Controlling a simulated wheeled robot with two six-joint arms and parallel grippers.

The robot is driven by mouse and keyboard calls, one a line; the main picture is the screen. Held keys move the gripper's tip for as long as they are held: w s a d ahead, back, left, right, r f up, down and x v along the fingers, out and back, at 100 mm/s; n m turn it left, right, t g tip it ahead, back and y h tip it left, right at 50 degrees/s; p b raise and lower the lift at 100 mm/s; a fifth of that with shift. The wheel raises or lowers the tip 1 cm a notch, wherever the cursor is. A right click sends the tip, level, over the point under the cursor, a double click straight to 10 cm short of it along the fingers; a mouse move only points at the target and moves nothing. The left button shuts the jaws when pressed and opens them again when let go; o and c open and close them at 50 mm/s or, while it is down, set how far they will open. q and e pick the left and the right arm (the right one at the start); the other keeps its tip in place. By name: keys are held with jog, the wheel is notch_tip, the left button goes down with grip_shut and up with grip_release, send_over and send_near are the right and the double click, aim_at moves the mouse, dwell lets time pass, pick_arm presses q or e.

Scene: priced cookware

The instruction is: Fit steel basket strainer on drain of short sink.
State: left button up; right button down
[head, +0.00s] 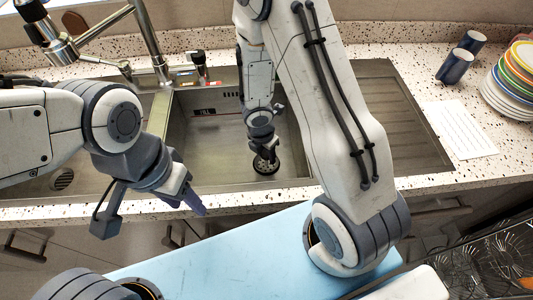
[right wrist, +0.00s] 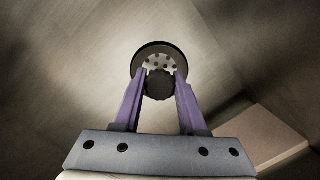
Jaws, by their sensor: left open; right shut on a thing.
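The steel basket strainer (head: 266,164), a dark-rimmed disc with a perforated middle and a dark knob, is low in the right-hand basin (head: 215,150). My right gripper (head: 265,149) points down and is shut on the knob. The right wrist view shows the strainer (right wrist: 158,57) beyond the purple fingers (right wrist: 160,80). I cannot tell whether the strainer touches the basin floor. No drain opening shows around it; any drain beneath is hidden. A drain (head: 62,179) shows in the left-hand basin. My left gripper (head: 190,198) is open and empty over the counter's front edge.
The faucet (head: 150,40) stands behind the basins, left of my right arm. A ribbed drainboard (head: 375,110) lies right of the sink. Further right are a paper sheet (head: 460,128), two dark blue cups (head: 455,66) and stacked plates (head: 510,85).

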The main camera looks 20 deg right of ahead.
aim_at(263, 156)
jog(key=shift+f, duration=0.1)
dwell(0.5)
jog(key=shift+f+b, duration=0.3)
jog(key=shift+b, duration=0.15)
grip_release()
jog(key=shift+r, duration=0.1)
dwell(0.4)
jog(key=r+p, duration=0.2)
jog(key=r, duration=0.1)
jog(key=a+r+p, duration=0.1)
jog(key=r+p, duration=0.5)
jog(key=r, duration=0.1)
jog(key=shift+s+a, duration=0.15)
jog(key=shift+s, duration=0.2)
jog(key=shift+r, duration=0.2)
dwell(0.3)
